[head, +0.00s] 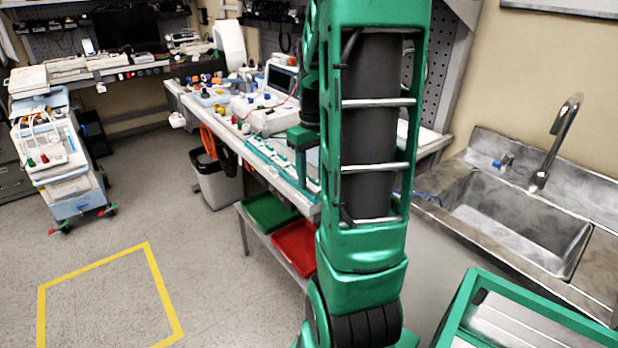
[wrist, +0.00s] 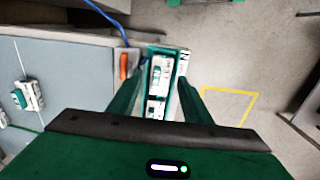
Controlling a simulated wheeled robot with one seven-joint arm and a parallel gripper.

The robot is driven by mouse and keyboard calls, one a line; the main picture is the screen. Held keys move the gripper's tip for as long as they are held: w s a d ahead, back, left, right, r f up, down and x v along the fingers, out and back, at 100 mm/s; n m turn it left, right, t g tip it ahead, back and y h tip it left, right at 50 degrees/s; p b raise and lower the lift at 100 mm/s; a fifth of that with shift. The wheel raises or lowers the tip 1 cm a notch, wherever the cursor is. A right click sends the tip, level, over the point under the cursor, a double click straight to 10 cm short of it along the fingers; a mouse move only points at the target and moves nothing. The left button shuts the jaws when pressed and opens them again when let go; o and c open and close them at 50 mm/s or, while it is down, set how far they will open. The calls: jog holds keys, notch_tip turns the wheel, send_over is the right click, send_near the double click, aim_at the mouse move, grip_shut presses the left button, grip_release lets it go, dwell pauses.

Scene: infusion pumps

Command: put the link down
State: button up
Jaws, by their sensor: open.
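My gripper (wrist: 163,80) is open, with its two green fingers apart in the wrist view. Between and beyond the fingers is a narrow green-edged strip with white modules (wrist: 160,72). Another small green-and-white piece (wrist: 28,95) lies on the grey bench top at the left. I cannot tell which of these pieces is the link. In the head view a green part that looks like my gripper (head: 300,139) is over the bench's front edge, partly hidden by my arm. A row of green-and-white pieces (head: 282,166) runs along that edge.
The bench (head: 222,117) carries pumps and a monitor (head: 280,82). Green (head: 268,212) and red (head: 296,244) trays sit on its lower shelf. A waste bin (head: 216,182) stands beside it, a sink (head: 520,218) at the right. The yellow-marked floor (head: 110,300) is clear.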

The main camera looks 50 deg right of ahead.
aim_at(312, 183)
notch_tip(312, 183, up, 11)
jog(key=s+a+f+m, duration=0.1)
jog(key=s+a+f, duration=0.3)
jog(key=s+a, duration=0.3)
jog(key=s+a+f+m, duration=0.2)
jog(key=s+a, duration=0.4)
jog(key=a, duration=0.3)
jog(key=shift+s+a+f+m, duration=0.25)
jog(key=shift+s+f+m, duration=0.1)
jog(key=shift+f, duration=0.55)
jog(key=shift+w, duration=0.1)
jog(key=shift+w+f, duration=0.25)
jog(key=shift+w, duration=0.25)
